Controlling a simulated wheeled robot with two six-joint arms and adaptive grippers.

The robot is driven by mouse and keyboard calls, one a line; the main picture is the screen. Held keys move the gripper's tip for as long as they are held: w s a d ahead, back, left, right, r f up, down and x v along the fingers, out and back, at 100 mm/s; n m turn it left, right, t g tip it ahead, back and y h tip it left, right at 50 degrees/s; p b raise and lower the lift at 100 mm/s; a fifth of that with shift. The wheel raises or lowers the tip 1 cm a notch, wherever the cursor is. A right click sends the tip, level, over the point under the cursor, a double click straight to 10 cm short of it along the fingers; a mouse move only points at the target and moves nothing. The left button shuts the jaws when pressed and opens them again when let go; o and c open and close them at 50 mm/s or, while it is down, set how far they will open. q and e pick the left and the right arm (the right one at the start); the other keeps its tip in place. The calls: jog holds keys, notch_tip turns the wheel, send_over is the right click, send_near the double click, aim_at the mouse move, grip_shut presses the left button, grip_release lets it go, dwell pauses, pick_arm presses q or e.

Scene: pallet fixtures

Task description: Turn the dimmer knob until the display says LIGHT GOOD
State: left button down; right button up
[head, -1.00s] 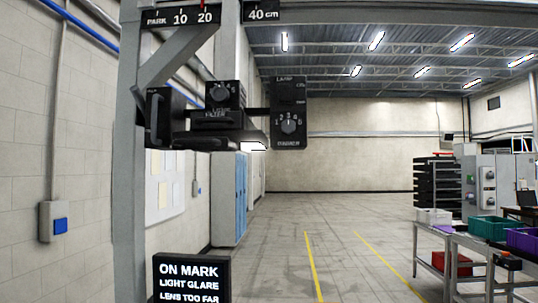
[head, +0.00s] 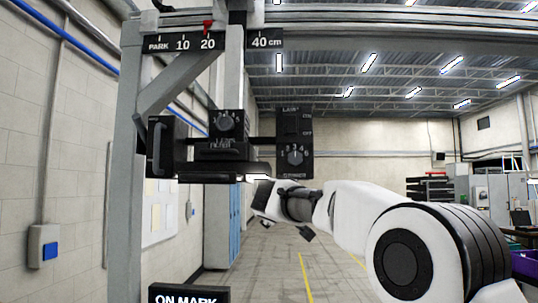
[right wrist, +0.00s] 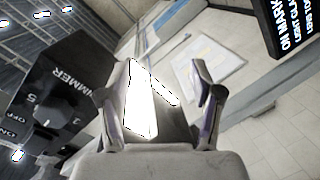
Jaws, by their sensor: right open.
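The dimmer knob (head: 295,157) is a round dark dial with numbers around it, low on a black lamp panel (head: 307,128) hanging from the fixture. In the right wrist view the knob (right wrist: 45,112) is at the left, outside the fingers. My right gripper (right wrist: 158,98) is open and empty, with the bright lamp face (right wrist: 142,105) showing beyond its fingers. In the head view the right gripper (head: 280,208) is just below the panel. The display (head: 187,296) is mostly cut off, showing ON MARK. The right wrist view shows the display (right wrist: 290,25) with a second line starting LIGHT GLA. My left gripper is out of view.
A lens unit (head: 224,132) with its own dial and a dark handle (head: 160,147) sit left of the panel. A scale bar (head: 185,45) with a red pointer runs above. A grey post (head: 131,170) stands at the left. The floor behind is open.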

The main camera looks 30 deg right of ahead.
jog(key=m+t, duration=0.1)
jog(key=t, duration=0.1)
send_near(294, 157)
jog(key=shift+h, duration=0.4)
jog(key=p+x, duration=0.1)
jog(key=x, duration=0.2)
jog(key=p+x, duration=0.2)
jog(key=x, duration=0.1)
jog(key=p+x, duration=0.2)
jog(key=x, duration=0.1)
jog(key=shift+w+a, duration=0.2)
jog(key=shift+a, duration=0.1)
jog(key=shift+w+d+f, duration=0.1)
jog(key=shift+d, duration=0.15)
jog(key=shift+s+d, duration=0.1)
jog(key=shift+s, duration=0.15)
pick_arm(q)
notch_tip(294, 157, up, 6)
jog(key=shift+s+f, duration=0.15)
pick_arm(e)
jog(key=shift+w+f, duration=0.1)
jog(key=shift+w, duration=0.1)
jog(key=c, duration=1.1)
